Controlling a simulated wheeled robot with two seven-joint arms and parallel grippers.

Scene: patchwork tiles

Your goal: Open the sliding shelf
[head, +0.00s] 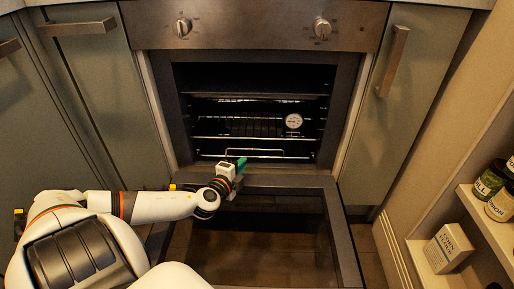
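The oven (257,85) is in the middle of the head view, with its door (330,215) folded down open. Inside are wire racks, and a sliding shelf (225,137) runs across the cavity. A lower rack (275,152) with a raised front bar sits near the bottom. My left gripper (238,167) is over the open door, just in front of the lower rack's left part. Its green fingertip shows close to the rack; I cannot tell whether it touches or holds it. My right gripper is not in view.
A round dial thermometer (293,121) hangs at the right inside the oven. Two knobs (182,27) are on the panel above. Cabinets flank the oven. At right, a shelf unit (480,222) holds jars (490,178) and a box (449,247).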

